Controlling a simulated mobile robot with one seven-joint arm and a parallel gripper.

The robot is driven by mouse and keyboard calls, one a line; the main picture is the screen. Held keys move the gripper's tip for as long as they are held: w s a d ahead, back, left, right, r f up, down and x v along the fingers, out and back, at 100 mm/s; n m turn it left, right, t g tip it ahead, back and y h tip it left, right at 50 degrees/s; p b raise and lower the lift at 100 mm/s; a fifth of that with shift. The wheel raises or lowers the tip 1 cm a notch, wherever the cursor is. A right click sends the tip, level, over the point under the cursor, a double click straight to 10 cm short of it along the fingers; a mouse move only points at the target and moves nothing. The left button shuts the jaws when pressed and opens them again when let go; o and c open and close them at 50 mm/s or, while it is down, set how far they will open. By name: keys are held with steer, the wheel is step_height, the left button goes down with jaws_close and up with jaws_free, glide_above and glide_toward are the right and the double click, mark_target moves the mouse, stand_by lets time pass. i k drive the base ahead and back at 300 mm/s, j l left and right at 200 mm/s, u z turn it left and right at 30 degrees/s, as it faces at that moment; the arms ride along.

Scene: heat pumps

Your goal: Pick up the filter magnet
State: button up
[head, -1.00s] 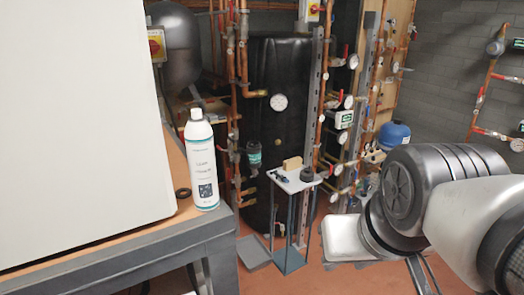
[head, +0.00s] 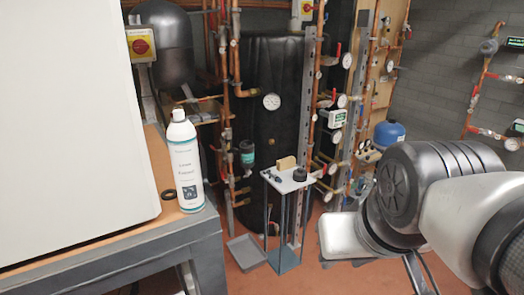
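I cannot tell for sure which object is the filter magnet. A small stand (head: 279,181) with a light top and thin dark legs holds several small things. On it are a dark round piece (head: 299,174), a tan block (head: 286,163) and a small dark item (head: 274,177) near the left edge; the dark pieces are too small to identify. My arm shows at the right of the head view, in front of the stand's right side and apart from it in the picture. My gripper's fingers are not in view.
A workbench (head: 120,262) at the left bears a white spray can (head: 184,163), a black ring (head: 168,194) and a large white cabinet (head: 70,130). A black tank (head: 270,70) and copper pipes with gauges stand behind the stand. A grey tray (head: 247,252) lies on the floor left of it.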

mark_target(277, 178)
steer(key=i+l, duration=0.1)
steer(key=l, duration=0.25)
steer(key=i+l, duration=0.1)
steer(key=l, duration=0.25)
steer(key=i+l, duration=0.1)
steer(key=l, duration=0.25)
steer(key=i+l+u, duration=0.1)
steer(key=i+l, duration=0.25)
steer(key=i+l+u, duration=0.1)
steer(key=i+l, duration=0.3)
steer(key=l, duration=0.2)
steer(key=i+j, duration=0.2)
steer(key=i, duration=0.2)
steer(key=i+j+u, duration=0.1)
steer(key=i, duration=0.3)
steer(key=i+j, duration=0.25)
steer(key=i, duration=0.2)
steer(key=i+j+u, duration=0.1)
steer(key=i+j, duration=0.4)
